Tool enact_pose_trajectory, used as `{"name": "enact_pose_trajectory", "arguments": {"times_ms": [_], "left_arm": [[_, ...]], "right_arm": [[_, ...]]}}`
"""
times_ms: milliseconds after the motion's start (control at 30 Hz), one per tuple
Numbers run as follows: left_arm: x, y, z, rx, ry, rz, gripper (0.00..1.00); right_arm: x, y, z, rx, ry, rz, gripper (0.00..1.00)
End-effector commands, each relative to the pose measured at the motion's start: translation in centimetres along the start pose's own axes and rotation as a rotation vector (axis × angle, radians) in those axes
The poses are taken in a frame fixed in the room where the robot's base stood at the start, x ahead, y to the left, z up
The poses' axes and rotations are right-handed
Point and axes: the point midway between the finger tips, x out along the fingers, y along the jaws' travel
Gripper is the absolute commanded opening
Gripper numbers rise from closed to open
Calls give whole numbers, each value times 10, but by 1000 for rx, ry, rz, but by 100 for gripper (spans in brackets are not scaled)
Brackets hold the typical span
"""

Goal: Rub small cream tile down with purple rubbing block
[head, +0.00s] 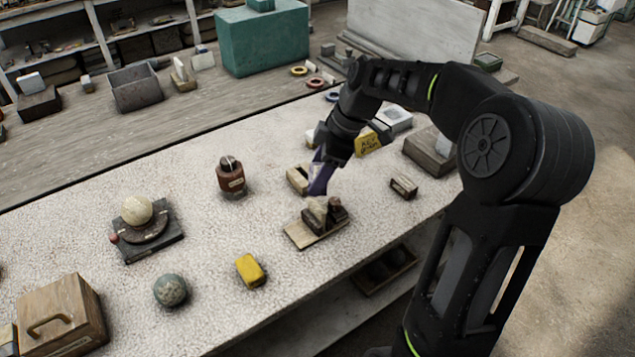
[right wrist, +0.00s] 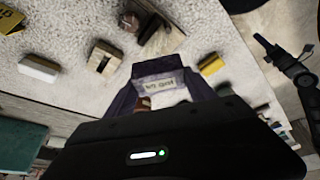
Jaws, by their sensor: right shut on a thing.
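My right gripper (head: 326,160) is above the work table, pointing down, and shut on the purple rubbing block (head: 319,181). In the right wrist view the block (right wrist: 160,68) has a pale label and a white part low between dark purple sides. Just below it in the head view is a wooden board with a small cream piece (head: 318,211) standing by dark blocks; this may be the small cream tile, but I cannot tell for sure. The block looks apart from it. A cream block (head: 297,180) is left of the purple block, partly hidden. My left gripper is not in view.
A brown jar (head: 231,178), a yellow block (head: 250,271), a green-grey sphere (head: 171,290) and a cream sphere on a stand (head: 137,210) are to the left. A wooden box (head: 62,318) is front left.

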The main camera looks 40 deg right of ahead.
Motion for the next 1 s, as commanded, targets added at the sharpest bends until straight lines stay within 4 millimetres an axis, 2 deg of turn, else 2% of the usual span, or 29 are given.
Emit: {"name": "enact_pose_trajectory", "arguments": {"times_ms": [233, 667, 1000], "left_arm": [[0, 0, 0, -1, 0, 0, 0], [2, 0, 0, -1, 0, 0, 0], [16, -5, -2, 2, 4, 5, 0]], "right_arm": [[-1, 8, -2, 119, 10, 31, 11], [1, 8, -2, 130, 10, 30, 11], [25, 7, 8, 129, 9, 30, 11]]}}
